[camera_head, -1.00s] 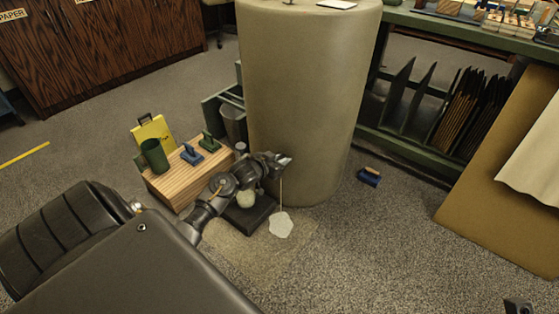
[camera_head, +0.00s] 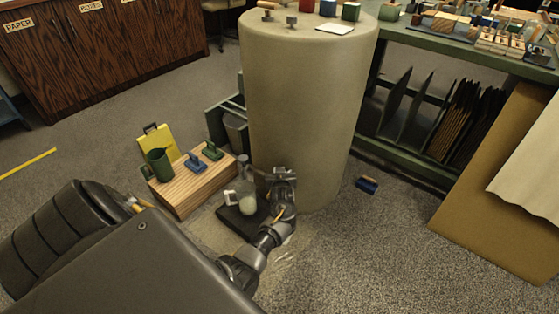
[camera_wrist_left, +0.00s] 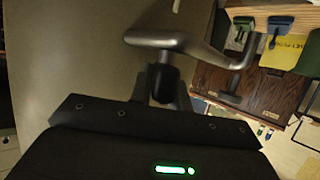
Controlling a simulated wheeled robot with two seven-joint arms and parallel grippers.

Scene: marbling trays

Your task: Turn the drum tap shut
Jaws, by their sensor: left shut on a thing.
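The drum (camera_head: 300,110) is a large beige cylinder standing on the floor. Its metal tap shows low on its front in the head view, mostly behind my left gripper (camera_head: 281,174). In the left wrist view the tap's bar (camera_wrist_left: 150,40) and a bent metal pipe (camera_wrist_left: 228,55) lie just beyond my left gripper (camera_wrist_left: 163,82). My left gripper is shut on the tap, though its exact grip is partly hidden. A glass jar with pale contents (camera_head: 248,203) stands on a dark base beside the gripper. My right gripper is out of view.
A blue brush (camera_head: 367,185) lies on the floor to the right. A green rack (camera_head: 410,165) stands behind it.

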